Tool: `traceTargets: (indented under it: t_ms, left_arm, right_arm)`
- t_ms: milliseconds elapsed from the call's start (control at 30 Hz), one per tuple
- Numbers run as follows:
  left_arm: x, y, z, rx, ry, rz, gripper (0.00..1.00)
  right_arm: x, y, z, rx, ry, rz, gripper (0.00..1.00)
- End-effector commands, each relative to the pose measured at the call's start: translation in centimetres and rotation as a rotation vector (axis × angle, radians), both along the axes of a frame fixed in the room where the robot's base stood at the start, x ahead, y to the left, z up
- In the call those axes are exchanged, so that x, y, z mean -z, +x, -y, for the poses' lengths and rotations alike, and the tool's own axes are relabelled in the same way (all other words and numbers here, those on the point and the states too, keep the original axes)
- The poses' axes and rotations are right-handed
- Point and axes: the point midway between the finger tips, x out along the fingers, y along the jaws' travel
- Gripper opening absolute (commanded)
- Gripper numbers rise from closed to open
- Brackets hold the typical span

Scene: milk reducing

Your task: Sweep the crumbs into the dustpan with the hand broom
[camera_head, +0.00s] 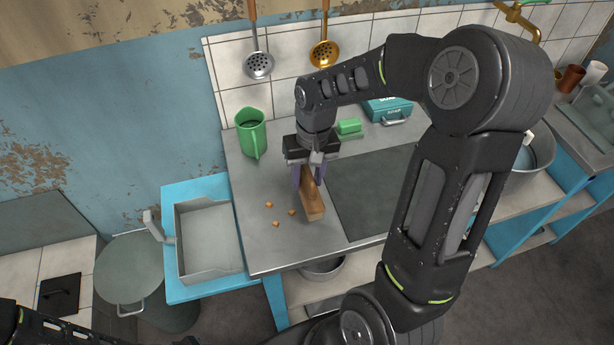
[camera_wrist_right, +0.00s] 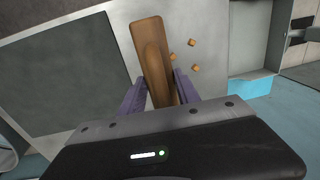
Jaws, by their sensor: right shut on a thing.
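My right gripper (camera_head: 308,178) is shut on the brown wooden hand broom (camera_head: 314,206), which is at the grey counter top (camera_head: 262,238). In the right wrist view the broom (camera_wrist_right: 153,60) lies between the two purple fingers of the gripper (camera_wrist_right: 160,92). Several small orange-brown crumbs (camera_head: 275,224) lie on the counter just left of the broom; they also show in the right wrist view (camera_wrist_right: 192,43). The grey dustpan (camera_head: 209,238) rests on the blue shelf left of the counter, with its handle toward the upper left. My left gripper is not in view.
A green pitcher (camera_head: 251,134) stands at the counter's back left corner. A green sponge (camera_head: 349,126) and a teal soap box (camera_head: 388,108) are near the wall. A dark flat panel (camera_head: 370,185) lies right of the broom. A lidded bin (camera_head: 128,270) stands left of the dustpan.

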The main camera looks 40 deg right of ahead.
Motion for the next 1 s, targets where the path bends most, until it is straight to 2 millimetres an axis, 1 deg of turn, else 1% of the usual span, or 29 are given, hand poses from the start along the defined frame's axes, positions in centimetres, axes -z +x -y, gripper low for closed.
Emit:
traceTargets:
  t_ms: [167, 400, 600, 767, 1000]
  left_arm:
    - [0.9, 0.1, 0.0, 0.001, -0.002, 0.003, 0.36]
    - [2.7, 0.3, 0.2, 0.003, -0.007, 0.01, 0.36]
    - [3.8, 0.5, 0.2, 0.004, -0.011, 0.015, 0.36]
    - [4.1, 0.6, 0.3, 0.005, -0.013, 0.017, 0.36]
    - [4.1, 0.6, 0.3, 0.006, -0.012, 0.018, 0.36]
  right_arm:
    - [1.3, 0.0, 0.0, 0.0, 0.0, 0.0, 0.0]
    - [3.9, 0.0, 0.0, 0.0, 0.0, -0.001, 0.0]
    - [5.6, 0.0, 0.0, 0.0, 0.0, -0.001, 0.0]
    - [6.1, 0.0, 0.0, 0.0, 0.0, 0.001, 0.0]
    - [6.1, 0.0, 0.0, 0.0, 0.0, 0.001, 0.0]
